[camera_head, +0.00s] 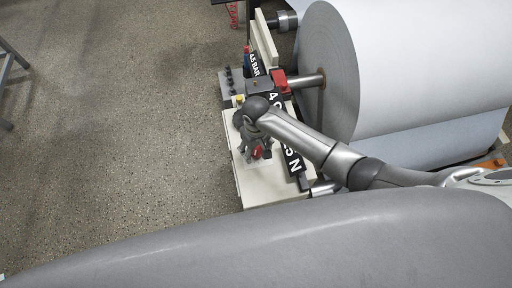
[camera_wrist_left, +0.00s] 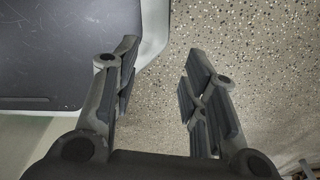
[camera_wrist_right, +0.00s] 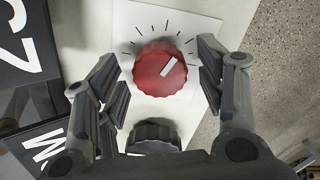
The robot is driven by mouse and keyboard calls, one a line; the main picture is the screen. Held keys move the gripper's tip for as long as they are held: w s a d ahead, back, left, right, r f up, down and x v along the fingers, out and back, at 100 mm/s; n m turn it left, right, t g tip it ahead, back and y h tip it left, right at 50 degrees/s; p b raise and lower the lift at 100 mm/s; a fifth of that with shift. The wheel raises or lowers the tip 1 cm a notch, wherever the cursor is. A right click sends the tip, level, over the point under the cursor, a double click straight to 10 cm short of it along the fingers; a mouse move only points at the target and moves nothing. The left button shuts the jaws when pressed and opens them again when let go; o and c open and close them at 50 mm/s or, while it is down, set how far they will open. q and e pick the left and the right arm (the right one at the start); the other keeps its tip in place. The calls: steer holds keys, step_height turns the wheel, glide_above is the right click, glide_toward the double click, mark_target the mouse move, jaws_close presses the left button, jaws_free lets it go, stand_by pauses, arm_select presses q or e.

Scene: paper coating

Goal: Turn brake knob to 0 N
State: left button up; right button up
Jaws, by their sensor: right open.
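The red brake knob (camera_wrist_right: 162,70) sits on a white panel with black tick marks in the right wrist view. A white pointer line on it slants up to the right. My right gripper (camera_wrist_right: 165,88) is open, with one finger on each side of the red knob and no clear contact. In the head view the right gripper (camera_head: 255,150) is over the cream control box, and the knob is mostly hidden by it. My left gripper (camera_wrist_left: 158,75) is open and empty above the floor in the left wrist view; it is not visible in the head view.
A black knob (camera_wrist_right: 153,136) is just below the red one. Black signs with white lettering (camera_wrist_right: 24,40) stand to the left. In the head view the cream box (camera_head: 268,188) stands beside a large white paper roll (camera_head: 425,60). The speckled floor (camera_head: 110,120) at left is mostly clear.

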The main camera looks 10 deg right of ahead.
arm_select(q)
steer(key=shift+s, duration=0.1)
arm_select(e)
steer(key=shift+c, duration=0.5)
steer(key=c, duration=1)
arm_select(q)
steer(key=shift+s+a, duration=0.1)
steer(key=shift+s, duration=0.3)
arm_select(e)
steer(key=shift+o, duration=0.2)
arm_select(q)
steer(key=shift+r, duration=0.15)
